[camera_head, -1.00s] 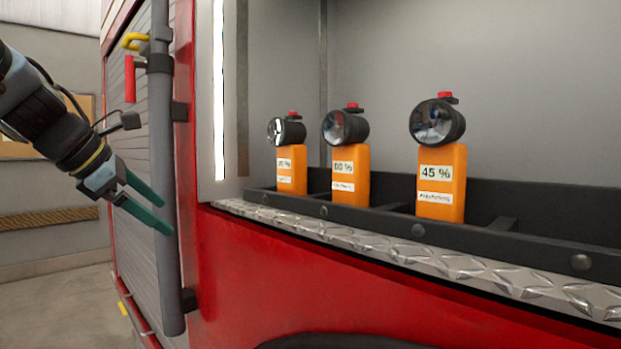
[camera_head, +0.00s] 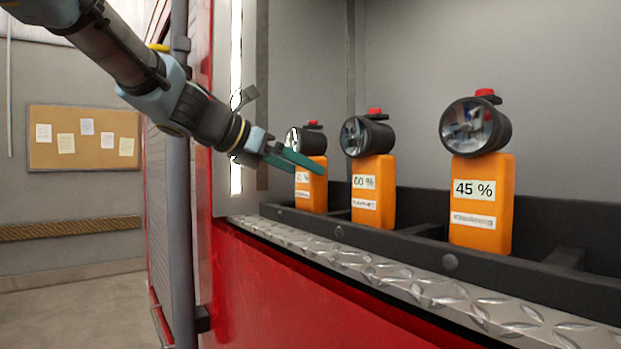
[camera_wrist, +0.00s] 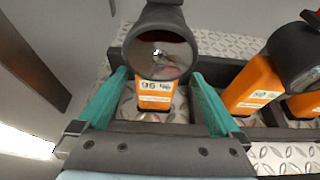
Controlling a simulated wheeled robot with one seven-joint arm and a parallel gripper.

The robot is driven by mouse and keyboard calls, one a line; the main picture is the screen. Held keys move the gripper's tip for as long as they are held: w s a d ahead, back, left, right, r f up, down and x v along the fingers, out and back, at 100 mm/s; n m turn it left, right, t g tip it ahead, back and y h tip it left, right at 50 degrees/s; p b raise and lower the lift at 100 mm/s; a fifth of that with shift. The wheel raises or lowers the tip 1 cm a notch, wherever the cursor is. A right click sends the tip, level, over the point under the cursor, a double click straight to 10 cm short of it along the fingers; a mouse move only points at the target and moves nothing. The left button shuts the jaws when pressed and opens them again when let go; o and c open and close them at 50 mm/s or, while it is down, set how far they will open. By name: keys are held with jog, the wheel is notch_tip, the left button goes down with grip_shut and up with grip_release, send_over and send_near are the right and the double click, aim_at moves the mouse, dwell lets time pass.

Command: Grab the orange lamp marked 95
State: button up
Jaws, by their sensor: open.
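The orange lamp marked 95 (camera_wrist: 155,98) stands upright in the black rack, with its round black head (camera_wrist: 160,48) facing the wrist camera. In the head view it is the leftmost lamp (camera_head: 313,190), its label partly hidden behind my fingers. My gripper (camera_head: 294,164) is open. In the wrist view its two teal fingers (camera_wrist: 160,105) lie on either side of this lamp's orange body, with gaps showing; I cannot tell whether either finger touches it.
A lamp marked 60 (camera_head: 373,200) stands just right of the 95 lamp, and one marked 45 (camera_head: 482,205) farther right. The black rack (camera_head: 420,229) has a tread-plate edge (camera_head: 350,262) in front. A grey vertical bar (camera_head: 181,220) stands at left.

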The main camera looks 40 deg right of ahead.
aim_at(302, 171)
jog(key=shift+w+f+p+x, duration=0.1)
jog(key=shift+p+x, duration=0.15)
jog(key=shift+x, duration=0.75)
jog(key=shift+w+f+p+x, duration=0.1)
jog(key=shift+p+x, duration=0.1)
jog(key=shift+x, duration=0.75)
jog(key=shift+a, duration=0.1)
jog(key=shift+c, duration=0.4)
grip_shut()
